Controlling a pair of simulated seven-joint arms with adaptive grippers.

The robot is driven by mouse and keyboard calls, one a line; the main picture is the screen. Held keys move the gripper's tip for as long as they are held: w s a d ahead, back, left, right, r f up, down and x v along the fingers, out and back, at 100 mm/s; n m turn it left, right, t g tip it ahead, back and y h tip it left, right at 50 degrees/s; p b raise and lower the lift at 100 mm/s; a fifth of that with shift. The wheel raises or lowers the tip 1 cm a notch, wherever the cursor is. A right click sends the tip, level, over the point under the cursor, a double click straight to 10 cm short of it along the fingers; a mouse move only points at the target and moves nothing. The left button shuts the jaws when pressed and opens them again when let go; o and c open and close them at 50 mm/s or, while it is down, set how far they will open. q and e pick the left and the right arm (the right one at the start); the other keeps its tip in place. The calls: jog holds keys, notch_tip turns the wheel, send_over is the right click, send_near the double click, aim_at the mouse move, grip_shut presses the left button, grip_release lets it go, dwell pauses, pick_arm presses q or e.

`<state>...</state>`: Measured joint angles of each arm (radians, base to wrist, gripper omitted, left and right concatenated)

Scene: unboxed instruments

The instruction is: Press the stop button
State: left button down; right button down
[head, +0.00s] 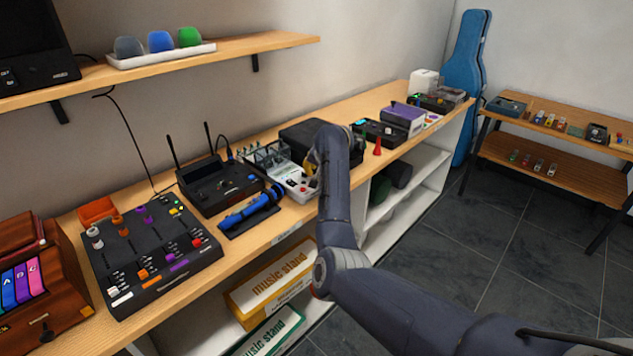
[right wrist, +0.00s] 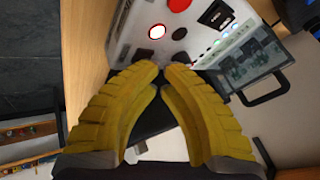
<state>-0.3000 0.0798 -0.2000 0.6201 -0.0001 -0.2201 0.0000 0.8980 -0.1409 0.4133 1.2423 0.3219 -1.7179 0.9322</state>
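A pale grey device (head: 291,179) with buttons stands on the long wooden bench. In the right wrist view the device (right wrist: 135,42) shows a large red button (right wrist: 180,4) at the top edge and a smaller button with a glowing white centre and red rim (right wrist: 157,31). I cannot read which one is the stop button. My right gripper (head: 313,176) is beside the device's right end, partly hidden by its own arm. In the right wrist view its yellow fingers (right wrist: 165,72) are brought together, empty, with the tips just short of the buttons in the picture. My left gripper is not in view.
A black unit with two antennas (head: 220,183), a blue cylindrical tool (head: 250,212) and a black mixer panel (head: 150,250) stand left of the device. A black case (head: 300,133) is behind it. A red cone (head: 377,147) stands farther right. A shelf (head: 270,41) hangs above.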

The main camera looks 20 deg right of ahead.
jog(key=shift+f, duration=0.2)
dwell(0.3)
jog(key=shift+r, duration=0.85)
jog(key=shift+r, duration=2.5)
